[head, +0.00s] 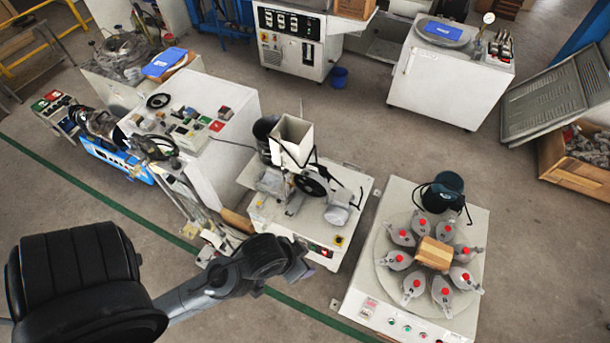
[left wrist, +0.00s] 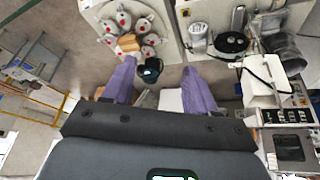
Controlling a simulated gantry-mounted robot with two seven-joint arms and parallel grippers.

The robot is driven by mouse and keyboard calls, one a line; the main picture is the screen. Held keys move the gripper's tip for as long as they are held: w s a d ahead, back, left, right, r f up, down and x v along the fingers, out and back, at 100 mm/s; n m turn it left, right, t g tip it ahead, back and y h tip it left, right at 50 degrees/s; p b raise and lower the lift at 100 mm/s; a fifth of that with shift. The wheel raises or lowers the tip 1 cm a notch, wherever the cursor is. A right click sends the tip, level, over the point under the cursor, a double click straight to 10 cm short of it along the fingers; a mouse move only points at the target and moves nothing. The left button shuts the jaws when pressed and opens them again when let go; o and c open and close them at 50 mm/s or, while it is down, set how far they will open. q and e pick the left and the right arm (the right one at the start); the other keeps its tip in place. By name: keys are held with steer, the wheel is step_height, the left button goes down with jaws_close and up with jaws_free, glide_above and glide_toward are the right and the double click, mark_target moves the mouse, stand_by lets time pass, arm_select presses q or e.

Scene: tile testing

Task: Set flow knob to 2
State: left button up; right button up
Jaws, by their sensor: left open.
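No knob can be clearly read as the flow knob, and no number markings are legible. The middle machine (head: 357,187) has a front panel with small controls, including a yellow one (head: 338,241). The round-table machine (head: 355,275) at the right has several small buttons along its front edge. My left gripper (head: 303,268) is at the lower middle, by the near front of the middle machine, partly hidden by its own wrist. In the left wrist view its two purple fingers (left wrist: 160,68) are spread apart with nothing held between them. My right gripper is not in view.
The round table carries several grey red-topped pieces and a wooden block (head: 433,253). A white control cabinet (head: 235,155) stands left of the middle machine. A wooden crate (head: 575,170) and a sloped grey panel (head: 555,100) are at the right.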

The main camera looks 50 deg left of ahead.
arm_select(q)
steer(key=shift+w+a+f+n+t, duration=0.2)
steer(key=shift+w+f+n, duration=0.25)
steer(key=shift+f+n, duration=0.15)
steer(key=shift+w+a+f+n+t, duration=0.2)
steer(key=shift+w+f+n, duration=0.25)
steer(key=shift+n, duration=0.15)
steer(key=shift+c, duration=0.2)
steer(key=w+a+f+n+t+y+b, duration=0.25)
steer(key=w+a+f+b, duration=0.35)
steer(key=f+b, duration=0.4)
steer(key=w+a+f+n+t+y+b, duration=0.1)
steer(key=w+a+f+n+y+b, duration=0.15)
steer(key=a+f+b, duration=0.7)
steer(key=w+a+f+n+t+y+b, duration=0.25)
steer(key=w+a+f+b, duration=0.35)
steer(key=f, duration=0.6)
steer(key=w+a+f+t+y+b, duration=0.1)
steer(key=w+a+f+y+b, duration=0.15)
steer(key=a+f+b, duration=0.6)
steer(key=w+a+f+y+b, duration=0.15)
steer(key=w+a+b, duration=0.25)
steer(key=b, duration=0.9)
steer(key=w+a+f+t+b, duration=0.1)
steer(key=w+a+b, duration=0.7)
steer(key=w+b, duration=0.2)
steer(key=shift+w+a+b, duration=0.2)
steer(key=shift+w+b, duration=0.2)
steer(key=shift+b, duration=0.45)
